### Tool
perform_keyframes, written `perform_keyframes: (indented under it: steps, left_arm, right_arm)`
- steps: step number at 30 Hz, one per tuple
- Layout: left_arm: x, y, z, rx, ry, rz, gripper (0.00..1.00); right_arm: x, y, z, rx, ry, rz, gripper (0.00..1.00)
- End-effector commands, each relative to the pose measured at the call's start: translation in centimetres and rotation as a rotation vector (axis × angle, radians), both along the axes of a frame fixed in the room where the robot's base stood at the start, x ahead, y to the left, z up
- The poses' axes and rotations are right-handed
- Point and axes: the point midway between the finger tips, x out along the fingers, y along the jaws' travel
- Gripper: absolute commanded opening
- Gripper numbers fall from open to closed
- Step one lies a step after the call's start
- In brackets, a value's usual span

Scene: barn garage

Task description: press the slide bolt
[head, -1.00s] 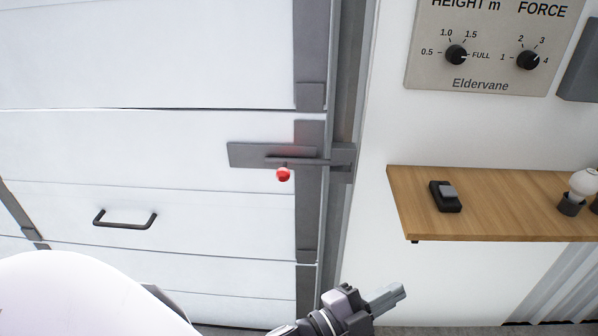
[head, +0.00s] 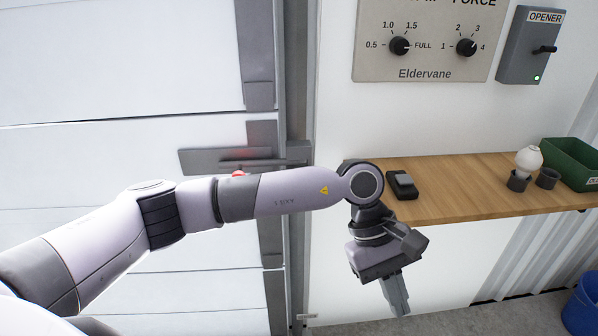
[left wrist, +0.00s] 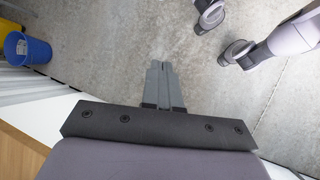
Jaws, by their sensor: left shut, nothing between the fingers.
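The slide bolt (head: 205,161) is a grey plate and rod on the right edge of the white garage door, reaching toward the door frame. Its red knob (head: 238,173) is mostly hidden behind my left forearm, with only the top showing. My left gripper (head: 398,303) hangs pointing down, right of the bolt and in front of the wall below the wooden shelf. It is shut and empty. In the left wrist view its closed fingers (left wrist: 163,80) point over bare floor. My right gripper is not in the head view.
The wooden shelf (head: 455,190) holds a small black device (head: 401,185), a white bulb (head: 528,158) and a green bin (head: 572,160). A control panel (head: 425,65) and an opener box (head: 530,48) are on the wall. A blue bucket (head: 583,305) stands at right.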

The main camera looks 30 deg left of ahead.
Motion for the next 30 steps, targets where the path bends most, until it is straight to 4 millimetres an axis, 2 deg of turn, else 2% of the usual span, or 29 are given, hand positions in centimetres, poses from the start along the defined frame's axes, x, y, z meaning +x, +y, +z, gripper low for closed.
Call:
perform_keyframes:
  steps: [1,4,7,9,12,15,20,30]
  left_arm:
    - [1.9,2.3,0.3,0.107,-0.097,-0.05,0.0]
    - [5.4,7.5,1.7,0.338,-0.251,-0.148,0.0]
    - [8.5,12.8,4.4,0.568,-0.359,-0.217,0.0]
    - [10.1,16.2,6.8,0.714,-0.405,-0.247,0.0]
    - [11.4,20.0,10.1,0.882,-0.44,-0.272,0.0]
    - [12.0,22.5,12.6,0.996,-0.45,-0.278,0.0]
    - [12.3,24.2,14.4,1.072,-0.449,-0.281,0.0]
    - [12.3,24.3,14.4,1.074,-0.448,-0.281,0.0]
  right_arm:
    - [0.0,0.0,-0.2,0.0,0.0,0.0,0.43]
    - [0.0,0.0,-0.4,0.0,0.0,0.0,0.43]
    - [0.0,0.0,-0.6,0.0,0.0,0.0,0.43]
    - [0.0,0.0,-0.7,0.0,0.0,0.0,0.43]
    - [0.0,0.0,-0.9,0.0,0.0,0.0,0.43]
    - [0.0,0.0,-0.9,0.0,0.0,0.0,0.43]
    - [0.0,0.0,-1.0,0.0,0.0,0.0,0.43]
    - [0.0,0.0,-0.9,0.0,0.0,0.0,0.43]
